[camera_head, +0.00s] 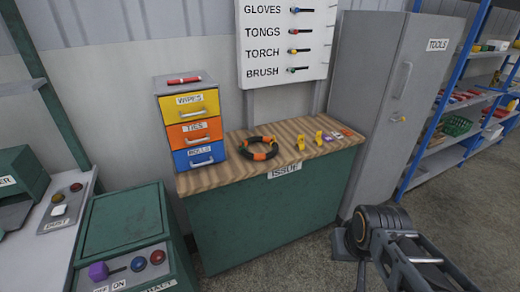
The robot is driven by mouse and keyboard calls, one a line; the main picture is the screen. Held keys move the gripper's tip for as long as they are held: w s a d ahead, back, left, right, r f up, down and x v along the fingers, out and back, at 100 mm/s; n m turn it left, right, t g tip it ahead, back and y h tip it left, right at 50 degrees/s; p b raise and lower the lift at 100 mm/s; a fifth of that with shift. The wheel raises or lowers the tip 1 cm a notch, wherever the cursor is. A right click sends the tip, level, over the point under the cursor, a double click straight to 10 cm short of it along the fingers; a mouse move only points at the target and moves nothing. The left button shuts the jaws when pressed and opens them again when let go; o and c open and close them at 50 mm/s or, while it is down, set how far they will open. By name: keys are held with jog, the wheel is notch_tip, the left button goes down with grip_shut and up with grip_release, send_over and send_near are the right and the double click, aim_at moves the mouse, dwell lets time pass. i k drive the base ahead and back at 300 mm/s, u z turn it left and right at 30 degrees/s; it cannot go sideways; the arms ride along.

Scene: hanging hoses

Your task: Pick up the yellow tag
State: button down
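Two small yellow pieces lie on the wooden counter top (215,178). One yellow piece (300,142) is just right of a black and orange ring. The other yellow piece (318,138) is beside a group of small purple, red and pale tags. They are too small to tell which one is the yellow tag. My arm reaches in at the lower right, in front of the grey cabinet and well apart from the counter top. A dark round joint and grey links show there, but I cannot make out the fingertips or whether they hold anything.
The black and orange ring (259,148) lies on the counter near a drawer unit (160,117) of yellow, orange and blue drawers. A grey TOOLS cabinet (370,90) stands right of the counter. A control box (122,225) is at left. Blue-framed shelves (430,160) are at right.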

aim_at(301, 138)
jog(key=z, duration=0.1)
jog(key=k, duration=0.8)
jog(key=z, duration=1.05)
jog(key=i, duration=1.65)
jog(key=u, duration=0.85)
jog(key=i, duration=0.8)
jog(key=u, duration=1.5)
jog(key=i, duration=0.65)
jog(key=u, duration=0.65)
